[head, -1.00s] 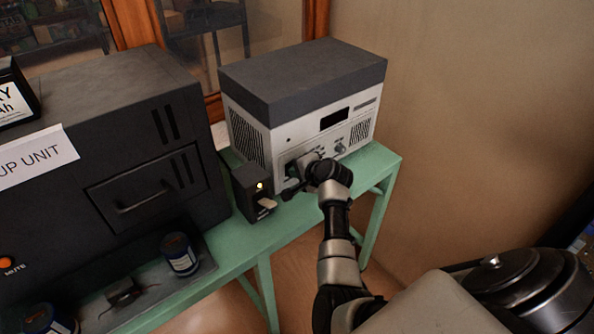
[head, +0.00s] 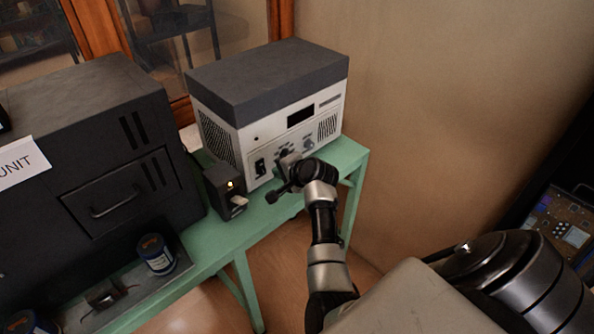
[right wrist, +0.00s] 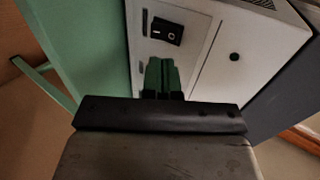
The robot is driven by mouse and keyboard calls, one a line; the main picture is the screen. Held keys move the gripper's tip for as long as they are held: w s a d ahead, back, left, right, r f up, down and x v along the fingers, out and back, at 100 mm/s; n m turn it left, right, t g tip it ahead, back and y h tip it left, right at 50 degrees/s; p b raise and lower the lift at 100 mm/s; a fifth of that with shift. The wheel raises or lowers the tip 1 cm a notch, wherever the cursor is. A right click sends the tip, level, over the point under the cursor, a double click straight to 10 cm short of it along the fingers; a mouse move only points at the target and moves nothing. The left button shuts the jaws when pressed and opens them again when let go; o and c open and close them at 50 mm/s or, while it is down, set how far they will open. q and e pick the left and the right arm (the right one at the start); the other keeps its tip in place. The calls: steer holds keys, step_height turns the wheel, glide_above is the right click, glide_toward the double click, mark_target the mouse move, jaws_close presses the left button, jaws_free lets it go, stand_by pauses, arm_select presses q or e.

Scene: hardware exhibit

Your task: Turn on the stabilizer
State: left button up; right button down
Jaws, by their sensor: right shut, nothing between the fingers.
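The stabilizer (head: 222,129) is a white box with a dark grey top, a dark display and knobs, standing on the green table. Its black rocker switch (head: 260,167) is on the lower left of the front panel. The switch also shows in the right wrist view (right wrist: 167,31), just beyond the fingertips. My right gripper (head: 272,197) is in front of the panel, close to the switch. In the right wrist view its fingers (right wrist: 163,68) are together and empty; I cannot tell whether they touch the panel. My left gripper is out of view.
A small black box with a lit lamp (head: 230,184) stands left of the stabilizer on the green table (head: 214,247). A large black unit (head: 92,140) with a drawer handle is farther left. A blue can (head: 155,254) stands in front of it. A wall is at the right.

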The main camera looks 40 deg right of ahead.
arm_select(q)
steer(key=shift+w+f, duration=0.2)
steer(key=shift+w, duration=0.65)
arm_select(e)
steer(key=v, duration=0.6)
steer(key=shift+s+r, duration=0.25)
steer(key=shift+r, duration=0.1)
